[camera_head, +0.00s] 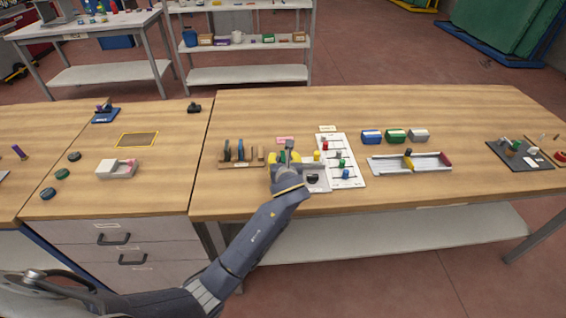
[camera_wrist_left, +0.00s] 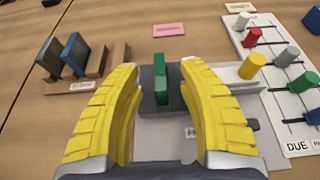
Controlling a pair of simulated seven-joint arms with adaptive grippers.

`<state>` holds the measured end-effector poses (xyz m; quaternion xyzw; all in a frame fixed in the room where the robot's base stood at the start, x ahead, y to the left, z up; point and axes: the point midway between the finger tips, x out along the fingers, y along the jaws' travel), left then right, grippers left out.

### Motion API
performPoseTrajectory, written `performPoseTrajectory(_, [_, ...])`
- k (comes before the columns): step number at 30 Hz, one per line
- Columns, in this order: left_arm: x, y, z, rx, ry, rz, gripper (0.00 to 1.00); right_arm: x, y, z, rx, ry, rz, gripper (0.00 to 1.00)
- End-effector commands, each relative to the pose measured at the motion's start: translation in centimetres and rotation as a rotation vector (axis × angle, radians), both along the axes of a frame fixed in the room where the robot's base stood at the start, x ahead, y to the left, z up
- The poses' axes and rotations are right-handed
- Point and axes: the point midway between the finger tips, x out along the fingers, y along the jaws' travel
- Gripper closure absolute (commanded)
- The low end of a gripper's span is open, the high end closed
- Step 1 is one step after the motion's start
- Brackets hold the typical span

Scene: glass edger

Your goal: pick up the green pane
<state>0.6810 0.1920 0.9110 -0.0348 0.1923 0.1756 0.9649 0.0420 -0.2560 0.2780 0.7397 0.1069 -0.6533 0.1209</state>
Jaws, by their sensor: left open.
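In the left wrist view the green pane (camera_wrist_left: 161,80) stands upright in a dark grey block on a light grey fixture (camera_wrist_left: 160,135). My left gripper (camera_wrist_left: 157,74) is open, its yellow fingers on either side of the pane with visible gaps. My right gripper is not in view.
A wooden rack (camera_head: 256,163) with a dark pane (camera_head: 227,150) and a blue pane (camera_head: 241,149) stands left of the gripper. A white board (camera_head: 353,177) with coloured pegs is close on the right. A grey tray (camera_head: 430,165) lies farther right.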

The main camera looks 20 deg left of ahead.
Motion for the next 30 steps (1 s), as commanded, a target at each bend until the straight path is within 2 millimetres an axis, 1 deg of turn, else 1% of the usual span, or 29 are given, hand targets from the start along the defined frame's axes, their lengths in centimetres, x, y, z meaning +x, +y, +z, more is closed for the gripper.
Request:
performPoseTrajectory(3, [0.92,0.40,-0.36,0.001,-0.001,0.001,0.61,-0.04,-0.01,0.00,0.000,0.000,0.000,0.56])
performPoseTrajectory(6, [1.26,0.54,-0.53,0.001,-0.001,0.001,0.61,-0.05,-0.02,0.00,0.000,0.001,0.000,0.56])
performPoseTrajectory(15, [1.32,0.54,-0.57,0.000,-0.001,0.000,0.62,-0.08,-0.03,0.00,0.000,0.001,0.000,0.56])
performPoseTrajectory(25, [1.31,0.52,-0.57,0.000,0.000,0.000,1.00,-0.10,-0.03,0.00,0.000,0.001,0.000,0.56])
performPoseTrajectory(30, [1.30,0.52,-0.58,0.000,0.000,0.000,1.00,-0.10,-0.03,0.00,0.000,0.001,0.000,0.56])
